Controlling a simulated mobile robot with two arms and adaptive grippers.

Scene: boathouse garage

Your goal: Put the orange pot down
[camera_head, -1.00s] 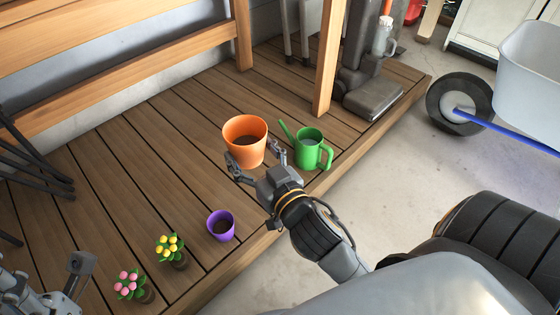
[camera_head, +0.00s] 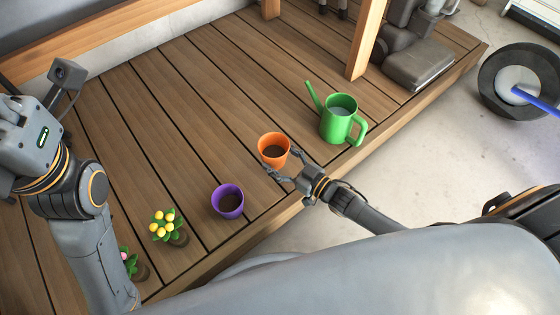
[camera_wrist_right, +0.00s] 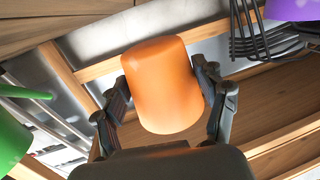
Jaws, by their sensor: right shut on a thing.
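The orange pot (camera_head: 273,150), with dark soil inside, is upright on or just above the wooden deck, between the purple pot and the green watering can. I cannot tell whether its base touches the boards. My right gripper (camera_head: 285,171) is shut on its near side. In the right wrist view the orange pot (camera_wrist_right: 163,85) sits between the two fingers, one along each side. My left arm shows at the left of the head view, but its fingers are out of sight.
A purple pot (camera_head: 228,202) stands left of the orange pot, and a green watering can (camera_head: 338,124) right of it. A yellow-flowered plant (camera_head: 163,224) and a partly hidden pink one are at lower left. Bare deck (camera_head: 190,110) lies behind. A wooden post (camera_head: 363,45) rises at upper right.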

